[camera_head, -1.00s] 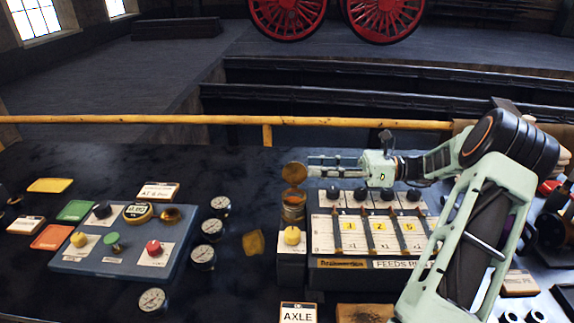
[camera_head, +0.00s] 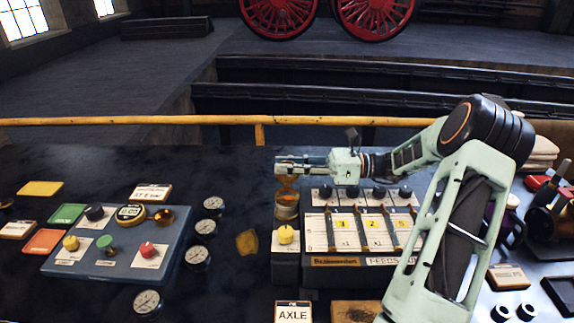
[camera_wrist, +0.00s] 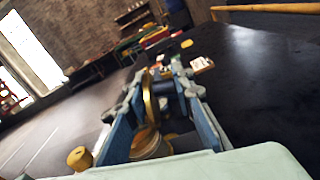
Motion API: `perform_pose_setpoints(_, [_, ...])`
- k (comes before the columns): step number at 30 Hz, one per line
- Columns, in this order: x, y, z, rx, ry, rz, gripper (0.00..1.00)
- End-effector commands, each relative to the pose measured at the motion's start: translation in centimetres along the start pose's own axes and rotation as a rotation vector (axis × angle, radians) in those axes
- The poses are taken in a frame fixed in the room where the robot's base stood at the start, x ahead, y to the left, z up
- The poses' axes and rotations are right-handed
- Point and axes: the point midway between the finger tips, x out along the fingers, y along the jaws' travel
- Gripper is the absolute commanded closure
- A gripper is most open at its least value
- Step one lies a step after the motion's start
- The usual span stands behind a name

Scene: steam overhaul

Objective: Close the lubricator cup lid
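The lubricator cup (camera_head: 287,207) is an amber-brown cylinder at the left end of the feeds panel. In the wrist view, the cup (camera_wrist: 152,147) shows below my fingers. Its round brass lid (camera_wrist: 149,98) stands raised, seen nearly edge-on between my two fingers. In the head view, my gripper (camera_head: 283,165) is level above the cup and hides most of the lid. In the wrist view, my gripper (camera_wrist: 158,76) is open, with its fingers on either side of the lid. I cannot tell whether either finger touches it.
A yellow knob (camera_head: 286,235) sits just in front of the cup, on the panel's left side. The feeds panel (camera_head: 361,228) with several dark knobs lies under my arm. Pressure gauges (camera_head: 203,230) and a blue control box (camera_head: 118,250) stand to the left.

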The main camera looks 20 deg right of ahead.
Motion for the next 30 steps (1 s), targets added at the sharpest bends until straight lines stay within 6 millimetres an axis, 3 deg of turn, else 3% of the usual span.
perform_pose_setpoints(30, [-0.11, 0.20, 0.21, -0.083, 0.001, -0.008, 1.00])
